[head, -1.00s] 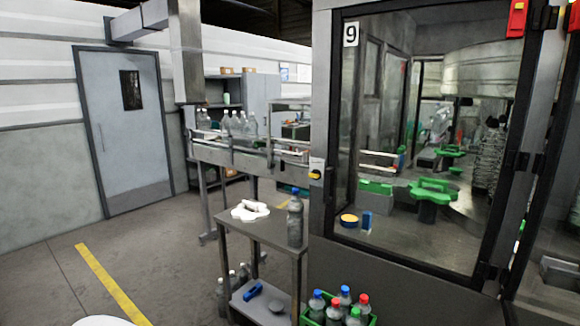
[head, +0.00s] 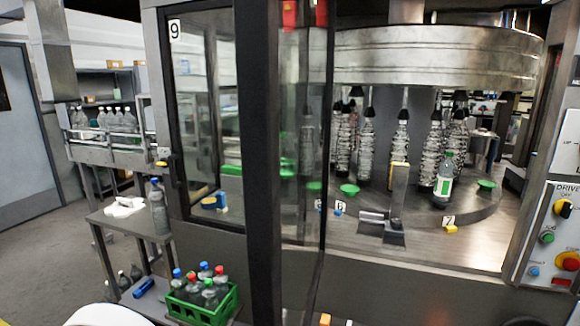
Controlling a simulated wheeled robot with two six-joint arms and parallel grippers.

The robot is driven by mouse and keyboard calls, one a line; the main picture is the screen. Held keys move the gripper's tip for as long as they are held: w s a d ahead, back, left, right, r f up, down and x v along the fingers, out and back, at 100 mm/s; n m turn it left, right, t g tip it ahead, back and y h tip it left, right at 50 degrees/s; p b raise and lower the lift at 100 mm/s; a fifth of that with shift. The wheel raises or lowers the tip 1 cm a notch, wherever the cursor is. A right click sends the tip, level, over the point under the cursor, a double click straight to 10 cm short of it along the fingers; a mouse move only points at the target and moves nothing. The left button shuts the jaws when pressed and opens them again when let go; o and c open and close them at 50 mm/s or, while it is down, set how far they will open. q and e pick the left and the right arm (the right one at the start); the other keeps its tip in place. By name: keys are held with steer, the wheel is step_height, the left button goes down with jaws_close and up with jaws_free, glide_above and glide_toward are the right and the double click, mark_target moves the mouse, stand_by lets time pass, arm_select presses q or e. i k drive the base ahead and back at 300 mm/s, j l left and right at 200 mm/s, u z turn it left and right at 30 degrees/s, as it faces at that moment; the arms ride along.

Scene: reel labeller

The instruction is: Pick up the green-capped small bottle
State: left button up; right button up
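A bottle with a green cap and a white and green label (head: 443,182) stands upright on the round steel turntable inside the machine, at the right. Another bottle, with what looks like a green cap (head: 209,294), stands among blue- and red-capped bottles in a green crate (head: 206,317) at the bottom. Which of them counts as small I cannot tell. Neither of my grippers is in view.
A dark door post (head: 260,160) stands between the crate side and the open machine front. A steel side table (head: 125,222) holds a blue-capped bottle (head: 159,208) and a white cloth. A control panel (head: 556,240) is at the right edge.

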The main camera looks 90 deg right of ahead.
mark_target(443, 188)
steer(key=k+u, duration=0.7)
steer(key=k+j+u, duration=0.2)
steer(key=u, duration=0.15)
steer(key=k+l+z, duration=0.1)
steer(key=k+z, duration=0.2)
steer(key=k+l+z, duration=0.2)
steer(key=z, duration=0.55)
steer(key=l+z, duration=0.15)
steer(key=z, duration=0.7)
steer(key=l+z, duration=0.15)
steer(key=z, duration=0.25)
steer(key=l+z, duration=0.1)
steer(key=z, duration=0.3)
